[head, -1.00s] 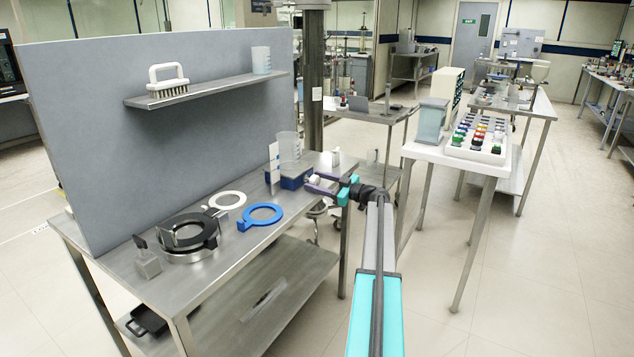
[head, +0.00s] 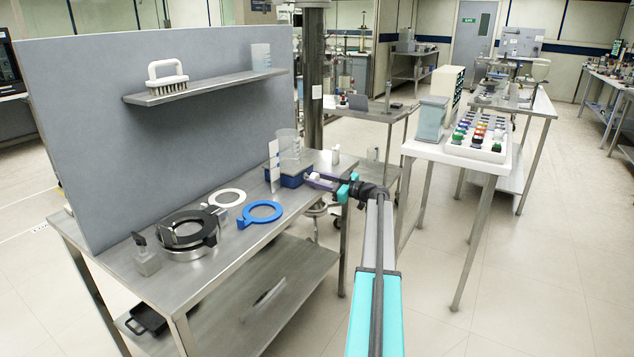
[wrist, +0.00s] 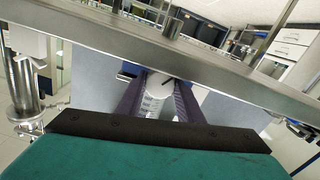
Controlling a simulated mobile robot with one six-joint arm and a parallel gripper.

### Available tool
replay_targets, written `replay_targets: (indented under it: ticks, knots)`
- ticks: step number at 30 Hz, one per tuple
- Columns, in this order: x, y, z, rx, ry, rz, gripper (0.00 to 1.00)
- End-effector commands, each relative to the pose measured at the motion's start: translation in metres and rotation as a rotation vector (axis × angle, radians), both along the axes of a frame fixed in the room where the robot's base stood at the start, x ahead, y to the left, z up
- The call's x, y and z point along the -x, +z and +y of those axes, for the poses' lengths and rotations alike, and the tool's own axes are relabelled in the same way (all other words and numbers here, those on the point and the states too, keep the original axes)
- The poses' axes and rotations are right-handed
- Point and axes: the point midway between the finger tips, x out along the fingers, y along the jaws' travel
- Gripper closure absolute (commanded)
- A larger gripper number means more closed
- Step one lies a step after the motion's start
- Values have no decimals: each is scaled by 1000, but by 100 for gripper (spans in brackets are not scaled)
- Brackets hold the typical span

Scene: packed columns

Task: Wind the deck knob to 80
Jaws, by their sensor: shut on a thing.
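The deck is a blue block (head: 291,180) at the right end of the steel bench, with a clear beaker (head: 289,146) on it. A white upright plate (head: 274,160) with blue marks stands at its left. My gripper (head: 313,177) reaches the deck's right side and is shut on the white knob. In the wrist view the pale knob (wrist: 155,98) lies between my purple fingers, with dark marks on its surface. I cannot read a value from these marks. The fingers hide part of the knob in the head view.
Black, white and blue rings (head: 262,212) lie on the bench (head: 232,245) left of the deck. A grey panel (head: 80,120) with a shelf (head: 205,88) rises behind. A white table (head: 445,154) with several colored caps stands to the right, across open floor.

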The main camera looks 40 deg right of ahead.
Motion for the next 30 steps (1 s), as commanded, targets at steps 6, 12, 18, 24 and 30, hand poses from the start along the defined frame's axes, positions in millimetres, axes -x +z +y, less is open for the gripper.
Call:
replay_targets:
  ticks: [6,12,18,24,30]
  knots:
    - [0,-3,0,-109,0,27,89]
    - [0,-3,0,-238,0,59,89]
    - [0,-2,0,-360,0,89,89]
    - [0,-1,0,-443,1,110,89]
    - [0,-1,0,-477,1,119,89]
